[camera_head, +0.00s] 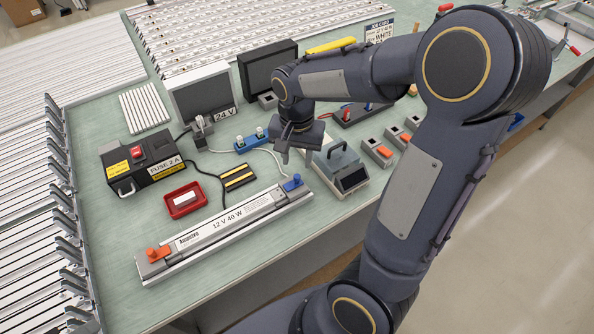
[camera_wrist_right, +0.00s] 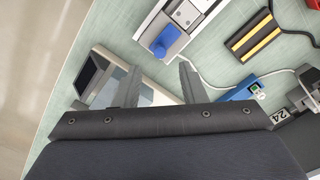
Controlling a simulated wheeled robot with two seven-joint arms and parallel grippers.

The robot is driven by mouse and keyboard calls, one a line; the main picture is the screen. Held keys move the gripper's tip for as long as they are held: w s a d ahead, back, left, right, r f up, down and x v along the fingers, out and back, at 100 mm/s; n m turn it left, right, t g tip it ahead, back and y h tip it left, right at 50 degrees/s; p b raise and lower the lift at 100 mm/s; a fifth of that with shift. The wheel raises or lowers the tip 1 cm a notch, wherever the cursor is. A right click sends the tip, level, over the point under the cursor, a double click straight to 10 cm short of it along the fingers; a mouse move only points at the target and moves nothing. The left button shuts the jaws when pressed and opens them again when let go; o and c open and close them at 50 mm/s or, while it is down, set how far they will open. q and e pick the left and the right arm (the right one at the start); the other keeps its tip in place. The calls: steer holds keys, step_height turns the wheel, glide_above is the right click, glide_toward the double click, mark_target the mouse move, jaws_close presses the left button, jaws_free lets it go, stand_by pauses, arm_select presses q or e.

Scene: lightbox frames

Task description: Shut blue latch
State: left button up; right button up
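The blue latch (camera_head: 292,183) sits at the right end of a long silver-white bar (camera_head: 218,227) labelled 12 V 40 W. An orange latch (camera_head: 158,253) is at the bar's other end. In the right wrist view the blue latch (camera_wrist_right: 165,42) shows as a rounded blue tab on the bar's end, ahead of the fingers; whether it is open or shut is unclear. My right gripper (camera_head: 297,158) is above the bench just behind the blue latch, apart from it. In the right wrist view its fingers (camera_wrist_right: 160,82) are spread with nothing between them. My left gripper is not in view.
A grey handled instrument (camera_head: 340,168) stands close right of my gripper. A blue terminal block (camera_head: 250,142) with a white cable lies behind the bar. A black fuse box (camera_head: 140,162), a red tray (camera_head: 184,200) and a striped yellow-black block (camera_head: 237,176) lie left.

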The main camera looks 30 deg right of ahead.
mark_target(297, 176)
step_height(297, 176, down, 6)
steer(key=shift+f, duration=0.25)
jaws_close()
stand_by(0.3)
